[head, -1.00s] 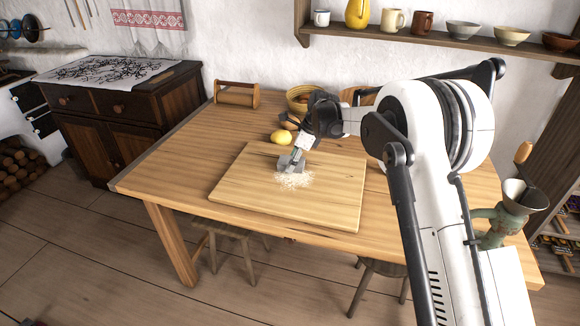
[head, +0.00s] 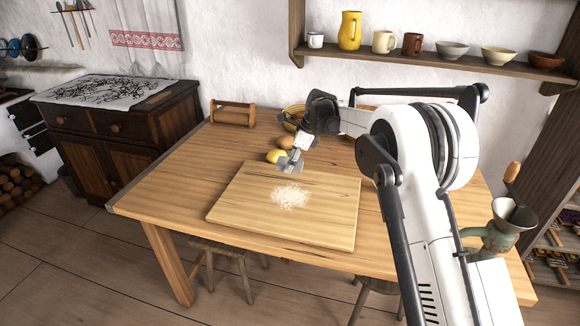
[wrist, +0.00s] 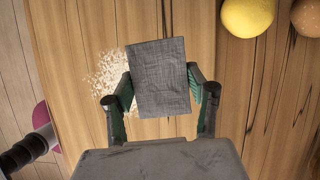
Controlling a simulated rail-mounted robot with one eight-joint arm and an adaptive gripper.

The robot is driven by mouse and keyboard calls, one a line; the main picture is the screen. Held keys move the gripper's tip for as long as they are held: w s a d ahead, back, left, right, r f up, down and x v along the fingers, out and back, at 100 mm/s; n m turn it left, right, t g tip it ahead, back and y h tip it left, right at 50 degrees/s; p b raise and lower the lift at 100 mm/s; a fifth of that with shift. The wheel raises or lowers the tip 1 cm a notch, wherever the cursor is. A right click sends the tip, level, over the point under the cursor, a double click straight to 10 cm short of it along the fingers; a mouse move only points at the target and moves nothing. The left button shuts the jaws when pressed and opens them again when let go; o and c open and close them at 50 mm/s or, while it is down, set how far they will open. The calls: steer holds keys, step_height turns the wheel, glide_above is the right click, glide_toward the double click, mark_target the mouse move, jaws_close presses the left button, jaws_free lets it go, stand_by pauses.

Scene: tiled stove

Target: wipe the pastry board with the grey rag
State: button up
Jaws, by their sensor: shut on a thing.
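My gripper (wrist: 162,98) is shut on the grey rag (wrist: 160,70), which shows as a flat woven square between the fingers. In the head view the rag (head: 289,165) is at the far edge of the pastry board (head: 240,208), beyond the flour. Whether it touches the board I cannot tell. A pale patch of flour (head: 290,197) lies near the middle of the board. In the wrist view the flour (wrist: 105,78) shows to the left of the rag, partly hidden by rag and finger.
A yellow lemon (head: 276,156) and a brown round item (head: 286,143) sit just behind the board, close to my gripper. A basket (head: 292,112) and a wooden box (head: 233,113) stand farther back. A grinder (head: 495,232) is at the right. The table's left part is clear.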

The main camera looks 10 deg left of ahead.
steer(key=shift+r+p, duration=0.3)
steer(key=shift+r, duration=0.6)
steer(key=shift+s, duration=0.1)
